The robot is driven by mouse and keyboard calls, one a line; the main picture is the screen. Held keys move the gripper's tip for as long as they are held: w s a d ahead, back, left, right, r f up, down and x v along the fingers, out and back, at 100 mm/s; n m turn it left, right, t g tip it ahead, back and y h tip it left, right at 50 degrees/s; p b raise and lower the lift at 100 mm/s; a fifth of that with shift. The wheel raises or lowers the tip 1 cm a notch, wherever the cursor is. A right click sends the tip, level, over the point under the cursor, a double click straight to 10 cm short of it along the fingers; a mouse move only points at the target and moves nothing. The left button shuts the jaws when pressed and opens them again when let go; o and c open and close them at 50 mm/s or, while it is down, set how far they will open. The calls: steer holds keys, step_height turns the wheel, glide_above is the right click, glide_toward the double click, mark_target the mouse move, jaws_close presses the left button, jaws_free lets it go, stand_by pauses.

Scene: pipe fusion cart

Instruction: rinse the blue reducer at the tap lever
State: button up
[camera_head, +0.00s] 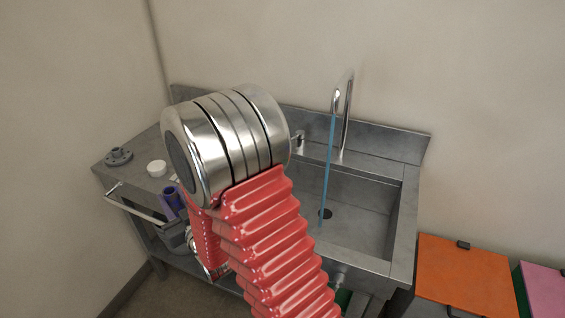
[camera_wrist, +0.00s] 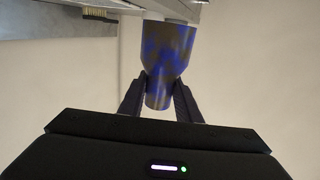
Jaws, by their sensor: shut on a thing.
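The blue reducer (camera_wrist: 168,50) is held upright by its narrow end between the two fingers of my gripper (camera_wrist: 158,100) in the wrist view. Dark brownish patches cover parts of its blue surface. In the head view the reducer (camera_head: 171,197) shows left of my arm, in front of the counter and away from the water. My arm hides part of the gripper there. The tap lever (camera_head: 299,139) is on the sink's back, left of the tap (camera_head: 346,115). A blue stream of water (camera_head: 328,170) runs from the spout into the basin.
The steel sink (camera_head: 365,210) has a drain at its bottom. A grey flange (camera_head: 118,157) and a white round piece (camera_head: 157,168) lie on the left counter. A rail (camera_head: 135,208) runs along its front. An orange box (camera_head: 465,272) and a pink box (camera_head: 545,290) stand at right.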

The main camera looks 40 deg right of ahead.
steer(key=shift+d, duration=0.3)
steer(key=s+d+r+m+h, duration=0.1)
steer(key=s+d, duration=0.3)
steer(key=d, duration=0.5)
steer(key=s+d+r+m+h, duration=0.1)
steer(key=s+d+r+h, duration=0.1)
steer(key=d, duration=0.8)
steer(key=s+d+r+m+h, duration=0.1)
steer(key=s+d+r+h, duration=0.1)
steer(key=s+d, duration=0.4)
steer(key=d+h, duration=0.1)
steer(key=d, duration=0.3)
steer(key=shift+s+d+r+m+g, duration=0.25)
steer(key=shift+r+m+g, duration=0.1)
steer(key=shift+m+g, duration=0.05)
steer(key=shift+d, duration=0.15)
steer(key=s+d+f, duration=0.1)
steer(key=d+f, duration=0.1)
steer(key=d, duration=1.1)
steer(key=shift+s+d+f, duration=0.25)
steer(key=shift+d+f, duration=0.05)
steer(key=shift+f, duration=0.1)
steer(key=shift+s, duration=0.6)
steer(key=shift+w, duration=0.35)
